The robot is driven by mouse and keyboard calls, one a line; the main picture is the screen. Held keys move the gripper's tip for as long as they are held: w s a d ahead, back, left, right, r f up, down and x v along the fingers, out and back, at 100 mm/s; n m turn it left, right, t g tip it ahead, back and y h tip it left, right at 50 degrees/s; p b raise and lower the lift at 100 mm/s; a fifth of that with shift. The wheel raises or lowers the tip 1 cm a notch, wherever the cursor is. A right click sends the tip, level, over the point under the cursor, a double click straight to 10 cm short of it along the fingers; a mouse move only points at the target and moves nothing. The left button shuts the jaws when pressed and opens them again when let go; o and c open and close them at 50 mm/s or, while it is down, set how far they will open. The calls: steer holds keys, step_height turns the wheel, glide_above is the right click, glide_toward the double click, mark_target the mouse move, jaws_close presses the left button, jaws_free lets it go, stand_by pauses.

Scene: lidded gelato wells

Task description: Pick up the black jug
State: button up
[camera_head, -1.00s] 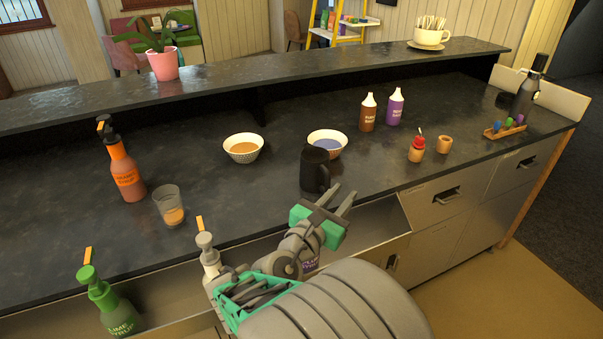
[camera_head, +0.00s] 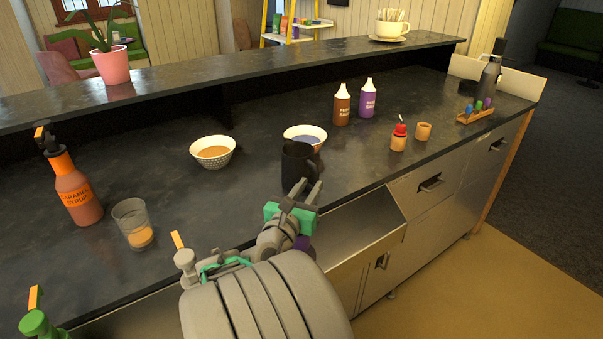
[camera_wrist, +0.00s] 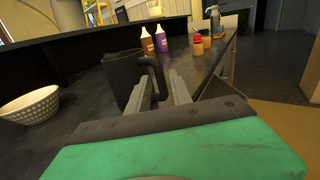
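The black jug (camera_head: 296,168) stands upright on the dark counter, in front of the bowl with blue contents. In the wrist view the jug (camera_wrist: 120,76) is just beyond my fingers, with its handle on the right side, toward the fingers. My gripper (camera_head: 306,188) is at the counter's front edge, close to the jug. In the wrist view my gripper (camera_wrist: 160,88) has its two fingers apart, with the handle between or just past their tips. I cannot tell whether they touch it. The jug's lower part is partly hidden by my gripper in the head view.
A glass (camera_head: 133,224) and a caramel syrup bottle (camera_head: 76,190) stand at left. Brown (camera_head: 341,104) and purple (camera_head: 367,98) bottles and small wooden cups (camera_head: 423,131) stand right. A raised ledge (camera_head: 190,88) runs behind.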

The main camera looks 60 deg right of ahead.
mark_target(315, 179)
steer(key=d, duration=0.3)
steer(key=w+d, duration=0.1)
steer(key=d, duration=0.1)
steer(key=shift+d+f, duration=0.25)
steer(key=shift+d, duration=0.05)
steer(key=shift+c, duration=0.6)
jaws_close()
stand_by(0.5)
